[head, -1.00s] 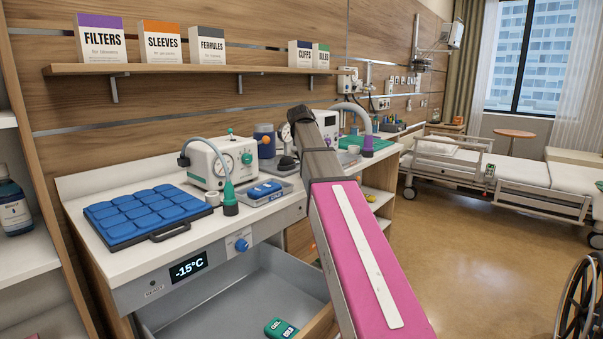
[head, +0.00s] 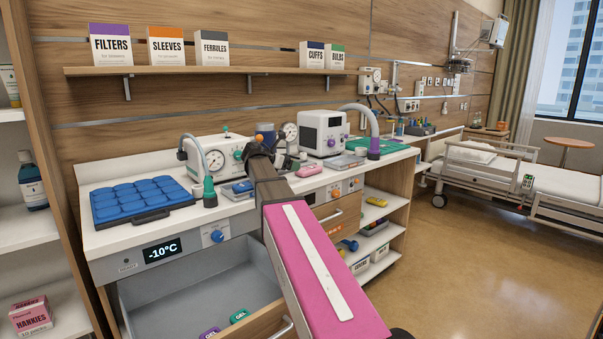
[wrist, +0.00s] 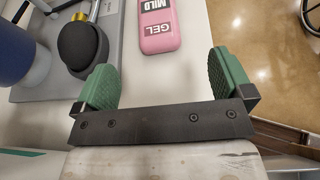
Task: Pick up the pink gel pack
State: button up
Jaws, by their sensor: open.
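The pink gel pack (head: 309,170) lies on the white counter, right of my arm's far end in the head view. In the wrist view the pack (wrist: 160,30) shows at the top, with the words GEL and MILD on it. My gripper (wrist: 166,85) has two green ribbed fingers spread wide with nothing between them. The pack is ahead of the fingers, roughly in line with the gap, and apart from them. In the head view my arm hides the gripper's fingers.
Below, an open drawer (head: 190,290) holds a green pack (head: 239,316) and a purple pack (head: 209,333). A blue pad (head: 140,199) lies left.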

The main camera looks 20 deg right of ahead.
aim_at(303, 169)
jog(key=shift+w+d+f, duration=0.2)
jog(key=shift+w+d, duration=0.05)
jog(key=shift+d, duration=0.05)
jog(key=x, duration=0.4)
jog(key=shift+w+d+f, duration=0.2)
jog(key=shift+d+f, duration=0.05)
jog(key=shift+d, duration=0.05)
jog(key=x, duration=0.5)
jog(key=shift+w+a+f, duration=0.1)
jog(key=shift+a+f, duration=0.05)
jog(key=shift+f, duration=0.1)
jog(key=c, duration=1.1)
